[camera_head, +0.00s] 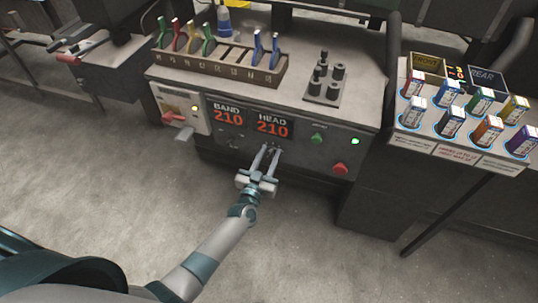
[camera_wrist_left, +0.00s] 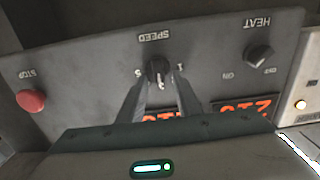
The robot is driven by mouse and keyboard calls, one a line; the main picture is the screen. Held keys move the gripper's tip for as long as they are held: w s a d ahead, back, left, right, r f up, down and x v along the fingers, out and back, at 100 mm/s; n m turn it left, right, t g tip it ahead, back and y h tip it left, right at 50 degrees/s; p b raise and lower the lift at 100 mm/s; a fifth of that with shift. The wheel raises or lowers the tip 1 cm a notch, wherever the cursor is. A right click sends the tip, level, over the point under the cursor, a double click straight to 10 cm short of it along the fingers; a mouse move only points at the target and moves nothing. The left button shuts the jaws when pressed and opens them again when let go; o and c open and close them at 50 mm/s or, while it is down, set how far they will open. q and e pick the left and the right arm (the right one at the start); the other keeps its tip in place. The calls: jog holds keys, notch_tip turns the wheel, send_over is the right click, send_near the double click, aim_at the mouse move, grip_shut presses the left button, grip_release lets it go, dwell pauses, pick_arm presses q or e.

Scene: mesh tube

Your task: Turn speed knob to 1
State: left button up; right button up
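The speed knob (camera_wrist_left: 158,68) is a small black knob on the dark control panel, beneath the lettering SPEED, which appears upside down in the left wrist view. Digits ring it, with a 1 on its right in that view. Its pointer setting is too small to tell. My left gripper (camera_wrist_left: 160,86) is open, with its two fingers apart on either side of the knob's near edge. In the head view my left gripper (camera_head: 269,150) reaches the panel below the HEAD 210 display, and its fingers partly hide the knob. My right gripper is not in view.
The heat knob (camera_wrist_left: 258,56) and red stop button (camera_wrist_left: 31,100) flank the speed knob. The panel also has a green button (camera_head: 317,138) and red displays (camera_head: 272,128). A rack of coloured handles (camera_head: 215,65) stands above. A box stand (camera_head: 455,140) is at right. The floor in front is clear.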

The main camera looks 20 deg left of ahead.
pick_arm(q)
jog(key=c, duration=0.7)
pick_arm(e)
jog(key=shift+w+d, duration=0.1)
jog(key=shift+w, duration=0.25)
